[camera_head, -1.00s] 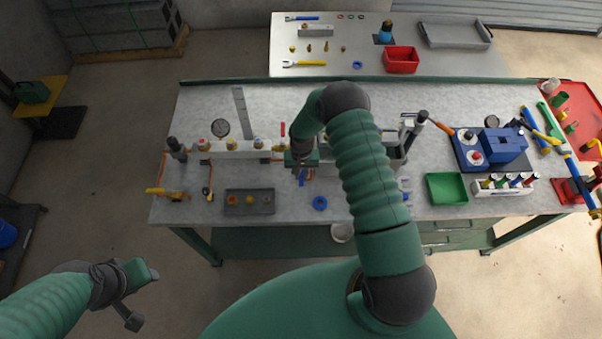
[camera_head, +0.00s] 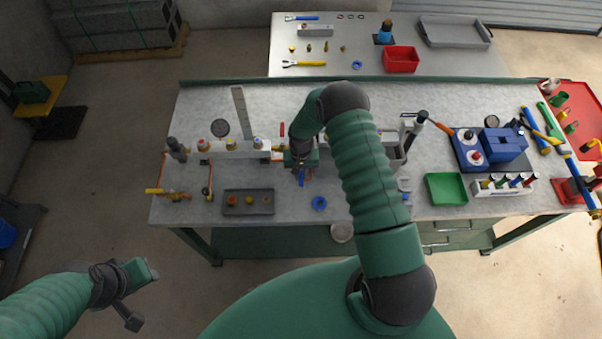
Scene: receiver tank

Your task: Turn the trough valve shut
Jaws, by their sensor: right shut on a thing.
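My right gripper (camera_head: 302,171) points down at the front of the bench, at the right end of the white manifold block. It is shut on a small blue handle (camera_head: 301,181), which I take to be the trough valve's. The fingers and forearm hide most of the valve body and its exact angle. My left gripper (camera_head: 138,290) hangs at the lower left, over the floor and away from the bench. Whether its jaws are open is unclear.
The white manifold (camera_head: 232,149) with gauge and fittings lies left of my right gripper. In front are a dark tray (camera_head: 248,202) and a blue ring (camera_head: 319,203). A green bin (camera_head: 446,188) and a blue pump unit (camera_head: 500,145) stand right. The bench's front edge is close.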

